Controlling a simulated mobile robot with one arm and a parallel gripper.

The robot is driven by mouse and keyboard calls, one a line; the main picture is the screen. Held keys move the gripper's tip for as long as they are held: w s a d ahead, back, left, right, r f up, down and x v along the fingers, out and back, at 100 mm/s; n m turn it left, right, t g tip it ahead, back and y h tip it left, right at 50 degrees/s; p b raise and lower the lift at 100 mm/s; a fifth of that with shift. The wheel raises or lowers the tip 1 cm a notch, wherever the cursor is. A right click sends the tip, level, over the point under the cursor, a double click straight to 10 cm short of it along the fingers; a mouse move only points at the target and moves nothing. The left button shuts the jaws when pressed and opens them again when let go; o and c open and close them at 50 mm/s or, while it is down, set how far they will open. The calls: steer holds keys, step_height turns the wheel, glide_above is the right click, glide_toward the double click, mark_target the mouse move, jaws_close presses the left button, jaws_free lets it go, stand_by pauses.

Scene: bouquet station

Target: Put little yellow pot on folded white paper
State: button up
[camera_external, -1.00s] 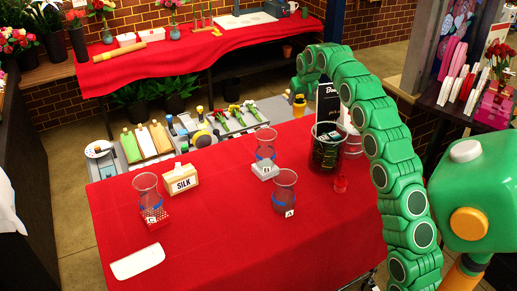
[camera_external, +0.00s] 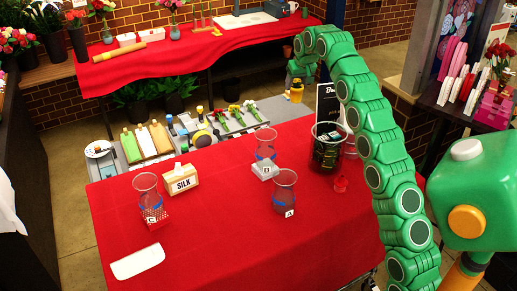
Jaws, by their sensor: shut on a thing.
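My gripper (camera_external: 297,86) is at the far side of the red table, with its fingers pointing down. It is shut on the little yellow pot (camera_external: 296,96), which hangs above the table's back edge; its details are small. The folded white paper (camera_external: 137,261) lies flat at the table's front left corner, with nothing on it. The gripper and pot are far behind and to the right of the paper.
Between pot and paper stand glass vases (camera_external: 285,193), one on a red block, and a wooden SILK box (camera_external: 180,180). A dark glass bin (camera_external: 327,148) and a black sign (camera_external: 328,103) stand near my arm. The front middle of the red table (camera_external: 225,250) is clear.

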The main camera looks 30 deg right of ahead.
steer(key=s+a+n+y, duration=0.1)
steer(key=s+a+n, duration=0.25)
steer(key=a, duration=1.05)
steer(key=s+a+n+g+y, duration=0.15)
steer(key=s+a, duration=0.25)
steer(key=a, duration=0.9)
steer(key=s+a+n+t+y, duration=0.1)
steer(key=s+a+n, duration=0.3)
steer(key=a, duration=1)
steer(key=s+a+n+g+y, duration=0.1)
steer(key=s+a+n+g, duration=0.35)
steer(key=s+a, duration=1.8)
step_height(320, 180, down, 11)
steer(key=n+t, duration=0.2)
steer(key=shift+m, duration=0.25)
steer(key=shift+w+a+f, duration=1.55)
steer(key=shift+f, duration=0.6)
steer(key=shift+w+a+f, duration=1.5)
steer(key=shift+f, duration=0.7)
steer(key=shift+w+a+f, duration=1.55)
steer(key=shift+f, duration=0.6)
steer(key=shift+f, duration=0.1)
